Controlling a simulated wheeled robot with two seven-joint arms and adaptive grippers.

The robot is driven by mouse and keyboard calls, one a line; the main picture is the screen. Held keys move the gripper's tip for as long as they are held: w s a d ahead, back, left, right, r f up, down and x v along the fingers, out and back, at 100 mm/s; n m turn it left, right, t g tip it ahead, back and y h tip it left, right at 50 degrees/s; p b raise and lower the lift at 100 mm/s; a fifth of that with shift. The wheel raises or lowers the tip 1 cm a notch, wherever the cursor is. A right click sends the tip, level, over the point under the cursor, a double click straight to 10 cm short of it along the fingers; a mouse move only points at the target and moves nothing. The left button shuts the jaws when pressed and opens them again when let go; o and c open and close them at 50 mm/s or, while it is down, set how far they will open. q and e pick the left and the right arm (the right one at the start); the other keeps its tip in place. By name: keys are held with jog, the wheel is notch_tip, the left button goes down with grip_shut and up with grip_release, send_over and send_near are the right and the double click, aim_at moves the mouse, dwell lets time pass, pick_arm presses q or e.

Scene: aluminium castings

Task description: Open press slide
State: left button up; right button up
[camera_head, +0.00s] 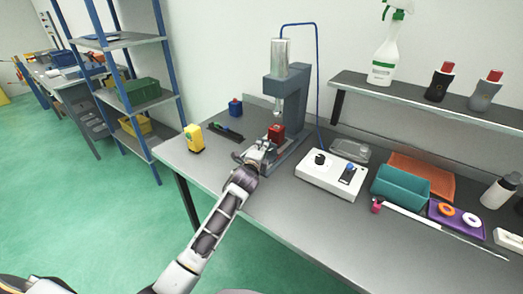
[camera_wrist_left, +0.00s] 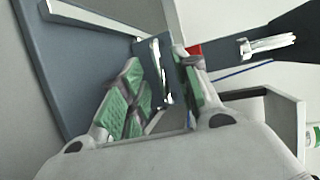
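The grey bench press (camera_head: 285,88) stands on the table, with a vertical metal ram over its base. A red block (camera_head: 276,132) sits low at the front of the press; a red edge also shows in the left wrist view (camera_wrist_left: 195,49). My left gripper (camera_head: 262,147) is at the front of the press base, just before the red block. In the left wrist view its two green-padded fingers (camera_wrist_left: 158,72) stand apart, with a shiny metal bar (camera_wrist_left: 161,73) on a grey plate between them. Contact with the bar is unclear. My right gripper is not in view.
A yellow item (camera_head: 194,138), a blue item (camera_head: 235,107) and a dark green tool (camera_head: 226,131) lie left of the press. A white control box (camera_head: 331,176) stands to its right, then a teal bin (camera_head: 400,188). The front table strip is clear.

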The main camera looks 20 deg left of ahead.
pick_arm(q)
jog(key=shift+w+f, duration=0.1)
jog(key=shift+w, duration=0.5)
grip_shut()
